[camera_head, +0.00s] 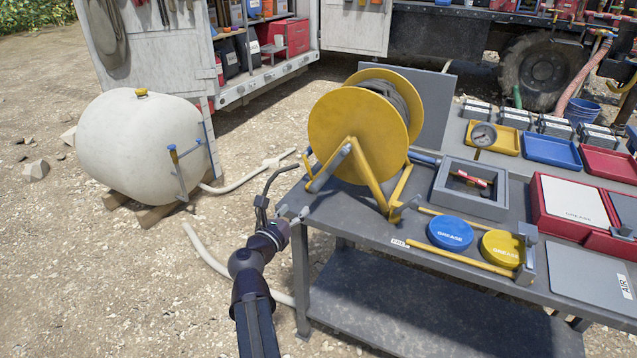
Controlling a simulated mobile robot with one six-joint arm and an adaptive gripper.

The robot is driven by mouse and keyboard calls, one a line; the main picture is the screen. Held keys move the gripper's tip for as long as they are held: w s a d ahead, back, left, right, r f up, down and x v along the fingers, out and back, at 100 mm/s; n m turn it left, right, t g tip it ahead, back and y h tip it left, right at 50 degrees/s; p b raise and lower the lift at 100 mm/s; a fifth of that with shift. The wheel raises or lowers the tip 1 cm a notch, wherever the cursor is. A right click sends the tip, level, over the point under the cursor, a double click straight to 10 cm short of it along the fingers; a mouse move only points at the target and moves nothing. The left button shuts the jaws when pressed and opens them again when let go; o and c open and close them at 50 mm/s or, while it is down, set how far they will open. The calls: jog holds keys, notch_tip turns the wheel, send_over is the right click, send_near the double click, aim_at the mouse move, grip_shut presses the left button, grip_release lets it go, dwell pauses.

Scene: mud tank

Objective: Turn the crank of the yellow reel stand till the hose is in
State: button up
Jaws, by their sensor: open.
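The yellow reel stand (350,125) stands at the left end of the grey workbench, with grey hose (398,98) wound between its two discs. Its grey crank (330,170) slants down to the left across the near disc. My gripper (293,212) is open and appears empty, at the bench's left edge, below and left of the crank and apart from it. A pale hose (215,262) lies on the gravel and passes behind my arm. Whether it joins the reel is hidden.
The bench (340,213) carries a grey open box (470,190), a blue grease lid (450,232), a yellow grease lid (502,248) and trays. A white tank (135,145) rests on wooden blocks at left. Open gravel lies left of my arm.

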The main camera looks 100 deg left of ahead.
aim_at(319, 182)
jog(key=x, duration=1.3)
jog(key=shift+w+a, duration=0.1)
jog(key=shift+a, duration=0.15)
grip_shut()
